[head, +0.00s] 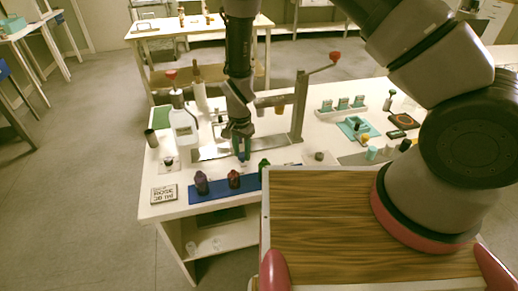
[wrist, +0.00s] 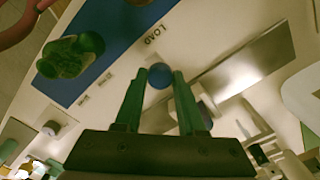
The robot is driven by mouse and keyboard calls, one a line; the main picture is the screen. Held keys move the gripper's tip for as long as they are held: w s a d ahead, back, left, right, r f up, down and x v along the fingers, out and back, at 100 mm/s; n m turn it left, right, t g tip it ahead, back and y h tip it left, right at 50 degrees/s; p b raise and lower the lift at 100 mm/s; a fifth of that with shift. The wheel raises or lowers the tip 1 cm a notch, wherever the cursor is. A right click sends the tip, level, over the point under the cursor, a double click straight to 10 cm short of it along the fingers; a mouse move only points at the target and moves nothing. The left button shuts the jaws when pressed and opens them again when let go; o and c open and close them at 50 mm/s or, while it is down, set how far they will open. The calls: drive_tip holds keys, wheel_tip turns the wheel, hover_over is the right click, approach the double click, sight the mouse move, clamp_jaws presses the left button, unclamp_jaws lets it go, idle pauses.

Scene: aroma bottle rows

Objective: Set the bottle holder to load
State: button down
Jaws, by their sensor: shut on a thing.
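My gripper (head: 241,150) reaches down over the near part of the white workbench, between the metal stand and the blue strip. In the wrist view its two green fingers (wrist: 159,80) are shut on a round blue knob (wrist: 159,75). The word LOAD (wrist: 160,36) is printed on the white surface close to the knob, with two smaller labels (wrist: 104,76) farther along the same line. A shiny metal plate (wrist: 242,68) lies beside the knob. What the knob connects to is hidden, and I cannot tell which part is the bottle holder.
A blue strip (head: 220,191) with dark, red and green bottles lies along the near edge; a green bottle (wrist: 70,57) is close to my gripper. A metal stand (head: 300,105) with a red-knobbed lever (head: 335,56) rises behind. A white jug (head: 184,127) stands left, a lettered card (head: 164,194) front left.

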drive_tip(key=shift+s+a, duration=0.25)
drive_tip(key=shift+a, duration=0.8)
drive_tip(key=c, duration=0.5)
unclamp_jaws()
drive_tip(key=shift+r, duration=0.15)
wheel_tip(320, 180, up, 10)
drive_tip(key=shift+r, duration=0.25)
